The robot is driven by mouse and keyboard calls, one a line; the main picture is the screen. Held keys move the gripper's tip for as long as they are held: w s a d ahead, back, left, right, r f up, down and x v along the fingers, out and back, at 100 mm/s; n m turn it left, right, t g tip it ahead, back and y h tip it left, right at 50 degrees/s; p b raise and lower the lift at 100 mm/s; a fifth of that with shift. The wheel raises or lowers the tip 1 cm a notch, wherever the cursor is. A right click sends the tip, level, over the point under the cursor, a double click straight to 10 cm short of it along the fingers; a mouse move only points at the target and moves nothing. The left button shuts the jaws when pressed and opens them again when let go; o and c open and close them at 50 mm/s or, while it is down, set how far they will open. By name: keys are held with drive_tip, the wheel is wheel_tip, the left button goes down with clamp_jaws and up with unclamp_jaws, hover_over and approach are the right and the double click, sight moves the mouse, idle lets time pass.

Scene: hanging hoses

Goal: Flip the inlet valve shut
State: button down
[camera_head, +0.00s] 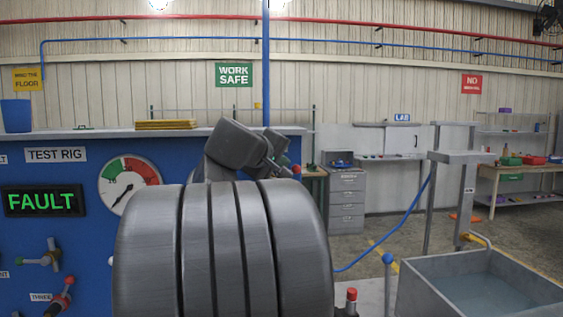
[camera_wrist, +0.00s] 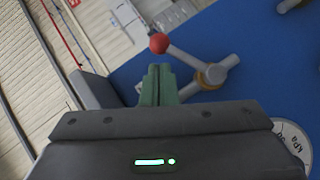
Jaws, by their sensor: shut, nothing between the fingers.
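A valve (camera_wrist: 212,76) with a grey lever ending in a red ball (camera_wrist: 158,43) stands on the blue panel in the wrist view. No label naming it is readable. My gripper (camera_wrist: 158,70) is shut and empty, its green fingers just below the red ball in the picture and left of the valve's hub. I cannot tell whether the fingertips touch the lever. In the head view my arm hides most of this area; a small red ball (camera_head: 296,169) shows just right of it.
The blue test rig (camera_head: 85,240) carries a FAULT display (camera_head: 43,201), a gauge (camera_head: 130,186) and more valves (camera_head: 45,256) at left. A blue hose (camera_head: 400,222) hangs at right, near a grey tank (camera_head: 484,262). A red-capped fitting (camera_head: 351,296) stands at lower centre.

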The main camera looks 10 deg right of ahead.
sight(294, 172)
drive_tip(key=shift+w+d+f, duration=0.15)
drive_tip(key=shift+d+f, duration=0.1)
drive_tip(key=shift+d, duration=0.05)
drive_tip(key=y+p, duration=0.1)
drive_tip(key=d+m+y+p, duration=0.1)
drive_tip(key=p, duration=0.1)
drive_tip(key=shift+d+f+m+g, duration=0.2)
drive_tip(key=shift+f+m+g, duration=0.1)
drive_tip(key=shift+g, duration=0.1)
drive_tip(key=shift+d+f+m+y, duration=0.2)
drive_tip(key=shift+f+m+y, duration=0.1)
drive_tip(key=shift+f, duration=0.1)
drive_tip(key=shift+d+f, duration=0.1)
drive_tip(key=shift+f, duration=0.2)
